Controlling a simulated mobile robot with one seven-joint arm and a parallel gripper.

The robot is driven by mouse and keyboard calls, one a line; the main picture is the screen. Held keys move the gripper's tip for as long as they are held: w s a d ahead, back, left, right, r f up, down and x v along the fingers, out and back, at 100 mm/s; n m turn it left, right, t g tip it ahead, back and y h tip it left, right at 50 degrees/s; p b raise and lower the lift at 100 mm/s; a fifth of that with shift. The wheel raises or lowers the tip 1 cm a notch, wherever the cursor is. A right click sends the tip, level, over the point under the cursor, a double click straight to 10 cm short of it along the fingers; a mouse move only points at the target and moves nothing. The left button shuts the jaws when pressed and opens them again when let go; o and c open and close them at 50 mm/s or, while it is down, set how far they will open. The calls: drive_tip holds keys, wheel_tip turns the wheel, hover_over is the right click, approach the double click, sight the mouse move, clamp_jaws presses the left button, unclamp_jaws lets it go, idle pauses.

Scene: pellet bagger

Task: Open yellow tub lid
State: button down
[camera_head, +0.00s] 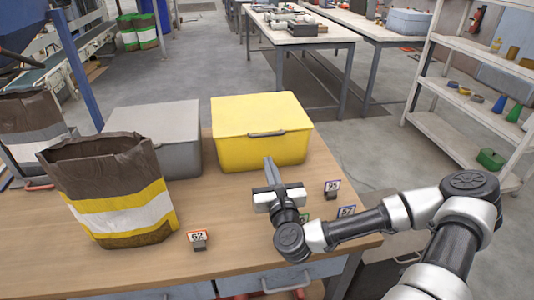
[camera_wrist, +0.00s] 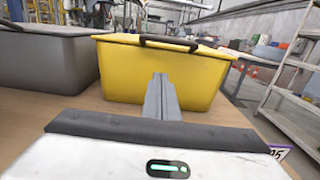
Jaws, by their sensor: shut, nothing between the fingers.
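The yellow tub (camera_head: 262,152) stands on the wooden table, and its yellow lid (camera_head: 258,112) lies flat and closed on top. A dark handle (camera_head: 266,134) sits at the lid's front edge; the handle also shows in the wrist view (camera_wrist: 168,43). My gripper (camera_head: 269,162) is in front of the tub, with its fingers pointing toward the tub's front wall. In the wrist view my fingers (camera_wrist: 161,80) are together and empty, lower than the handle. I cannot tell from the pictures whether the fingertips touch the wall.
A grey tub (camera_head: 165,150) stands directly left of the yellow one. An open paper bag (camera_head: 115,190) with yellow and white bands stands at the table's left. Number cards, including 62 (camera_head: 198,238), stand on the table. The table's front middle is mostly clear. Shelves (camera_head: 470,130) stand right.

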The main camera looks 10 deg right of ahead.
drive_tip(key=w+r, duration=0.1)
drive_tip(key=r, duration=0.1)
drive_tip(key=w+r, duration=0.2)
drive_tip(key=shift+w, duration=0.25)
drive_tip(key=shift+r+p, duration=0.15)
drive_tip(key=shift+p, duration=0.15)
